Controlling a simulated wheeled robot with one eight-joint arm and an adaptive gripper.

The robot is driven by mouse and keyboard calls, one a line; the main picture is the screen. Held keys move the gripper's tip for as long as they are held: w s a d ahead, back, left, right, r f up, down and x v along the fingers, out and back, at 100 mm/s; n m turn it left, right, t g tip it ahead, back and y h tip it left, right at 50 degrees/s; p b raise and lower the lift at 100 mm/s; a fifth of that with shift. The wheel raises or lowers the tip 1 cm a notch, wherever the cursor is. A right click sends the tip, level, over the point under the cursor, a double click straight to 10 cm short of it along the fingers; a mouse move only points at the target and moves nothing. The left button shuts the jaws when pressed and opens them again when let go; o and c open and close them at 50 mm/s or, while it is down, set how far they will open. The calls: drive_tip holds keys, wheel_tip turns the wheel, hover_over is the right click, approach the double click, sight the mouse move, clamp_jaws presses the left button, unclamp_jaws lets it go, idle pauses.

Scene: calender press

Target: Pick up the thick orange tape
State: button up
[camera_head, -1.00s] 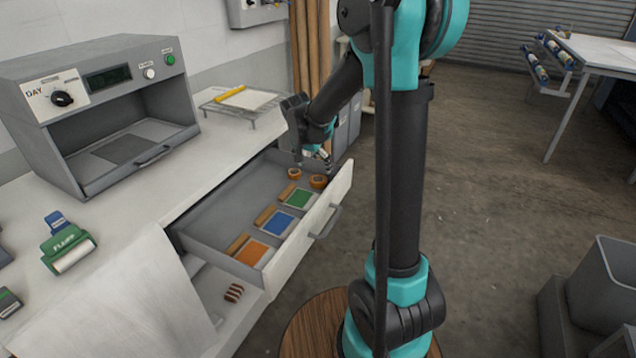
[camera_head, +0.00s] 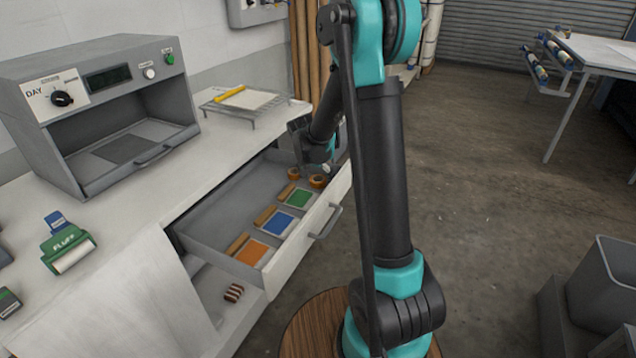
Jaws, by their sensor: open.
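Two small orange tape rolls lie at the far end of the open drawer. One roll (camera_head: 293,174) is on the left and the other, which looks a little bigger, (camera_head: 317,181) is on the right. Which is the thick one is hard to tell at this size. My gripper (camera_head: 318,170) is open and points down just above the rolls, close to the right one. The fingertips are small and partly lost against the drawer's back wall. Neither roll is held.
The drawer (camera_head: 205,225) also holds green (camera_head: 299,198), blue (camera_head: 279,222) and orange (camera_head: 251,251) squares with wooden rods beside them. Its white front (camera_head: 300,250) stands out from the bench. A wire rack (camera_head: 245,105) sits above on the worktop.

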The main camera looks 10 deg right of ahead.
drive_tip(key=c, duration=1.2)
drive_tip(key=shift+r, duration=0.15)
